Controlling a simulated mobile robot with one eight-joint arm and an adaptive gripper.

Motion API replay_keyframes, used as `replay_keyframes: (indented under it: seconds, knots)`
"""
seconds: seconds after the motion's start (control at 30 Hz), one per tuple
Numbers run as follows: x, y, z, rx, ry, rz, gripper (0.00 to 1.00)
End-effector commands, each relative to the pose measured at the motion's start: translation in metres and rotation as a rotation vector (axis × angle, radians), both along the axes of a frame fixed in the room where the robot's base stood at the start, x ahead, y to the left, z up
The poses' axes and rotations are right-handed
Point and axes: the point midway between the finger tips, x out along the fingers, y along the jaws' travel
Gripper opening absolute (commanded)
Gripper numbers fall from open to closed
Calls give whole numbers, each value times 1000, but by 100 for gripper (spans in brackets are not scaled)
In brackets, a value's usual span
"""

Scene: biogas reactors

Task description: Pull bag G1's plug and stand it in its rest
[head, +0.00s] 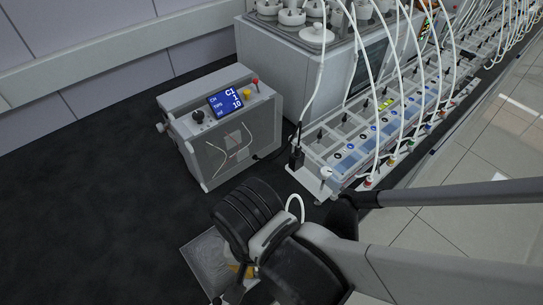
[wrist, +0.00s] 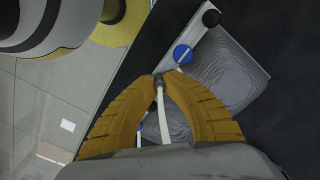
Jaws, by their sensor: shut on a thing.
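A clear grey bag (wrist: 232,62) lies flat on the dark bench, and a corner of it shows beside my arm in the head view (head: 207,262). A pale bar with a round blue disc (wrist: 182,54) runs along the bag's edge. My gripper (wrist: 160,80) has its yellow fingers shut on a small grey plug (wrist: 159,86) with a white tube (wrist: 164,128) running back between them. The plug is close to the bar near the disc; I cannot tell whether it is seated in the bag. No G1 label is readable, and I cannot make out the rest.
A grey box with a C1 display (head: 230,101) stands on the bench to the left of a long rack (head: 350,150) with several white tubes arching over it. A black knob (wrist: 211,18) sits at the bar's far end. The bench at left is clear.

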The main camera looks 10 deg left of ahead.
Motion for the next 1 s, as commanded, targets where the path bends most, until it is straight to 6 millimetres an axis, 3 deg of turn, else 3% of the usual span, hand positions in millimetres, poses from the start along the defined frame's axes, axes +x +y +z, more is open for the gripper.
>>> replay_keyframes:
  seconds: [0.37, 0.4, 0.47, 0.8, 1.0]
  knots:
    - [0, 0, 0, 0, 0, 0, 0]
    - [0, 0, 0, 0, 0, 0, 22]
    - [0, 0, 0, 0, 0, 0, 34]
    - [0, 0, 2, 0, 0, 0, 34]
    - [0, -1, 24, 0, 0, 0, 34]
